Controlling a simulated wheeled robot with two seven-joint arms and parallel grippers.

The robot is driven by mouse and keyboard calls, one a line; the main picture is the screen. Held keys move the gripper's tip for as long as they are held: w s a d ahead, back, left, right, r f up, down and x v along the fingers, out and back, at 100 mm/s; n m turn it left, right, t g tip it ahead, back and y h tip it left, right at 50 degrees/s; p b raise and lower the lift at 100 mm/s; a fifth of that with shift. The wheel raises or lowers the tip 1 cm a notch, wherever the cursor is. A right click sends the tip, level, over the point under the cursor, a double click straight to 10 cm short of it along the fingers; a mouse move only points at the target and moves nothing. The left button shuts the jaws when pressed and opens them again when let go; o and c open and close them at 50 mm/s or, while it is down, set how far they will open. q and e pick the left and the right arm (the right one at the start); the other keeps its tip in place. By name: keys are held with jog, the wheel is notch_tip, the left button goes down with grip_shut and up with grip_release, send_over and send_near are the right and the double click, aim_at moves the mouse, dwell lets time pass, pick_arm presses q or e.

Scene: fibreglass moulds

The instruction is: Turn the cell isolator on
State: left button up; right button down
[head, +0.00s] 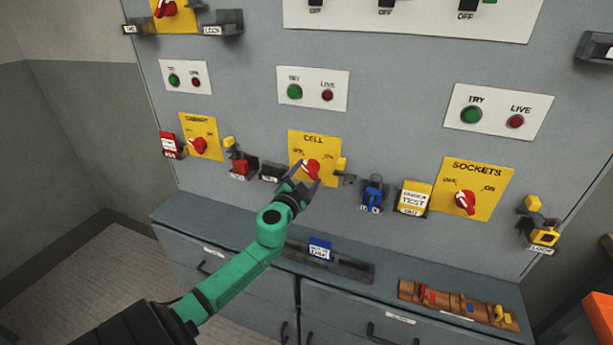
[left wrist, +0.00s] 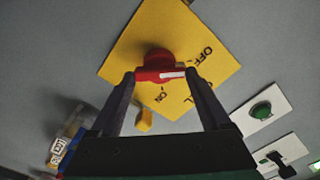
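The cell isolator is a red rotary handle (head: 312,168) on a yellow plate (head: 313,145) marked CELL, OFF and ON, in the middle of the grey panel. In the left wrist view the handle (left wrist: 160,73) has a white mark on its end toward OFF. My left gripper (head: 305,182) is at the handle. In the left wrist view its fingers (left wrist: 160,78) are spread, one at each end of the handle bar; whether they touch it I cannot tell. My right gripper is not visible.
A SOCKETS isolator (head: 465,201) is to the right and another yellow-plated isolator (head: 199,146) to the left. A blue lock (head: 373,194), a test tag (head: 413,199) and a red lock (head: 242,166) hang beside the CELL plate. A wooden rack (head: 459,305) lies on the ledge below.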

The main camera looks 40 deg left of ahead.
pick_arm(q)
jog(key=c, duration=0.5)
jog(key=shift+o, duration=0.2)
jog(key=shift+f+m, duration=0.1)
jog(key=shift+m, duration=0.3)
jog(key=m, duration=0.2)
jog(key=shift+m, duration=0.4)
jog(key=m, duration=0.3)
jog(key=shift+m, duration=0.3)
jog(key=m, duration=0.5)
jog(key=shift+f, duration=0.1)
jog(key=m, duration=0.5)
jog(key=shift+m, duration=0.4)
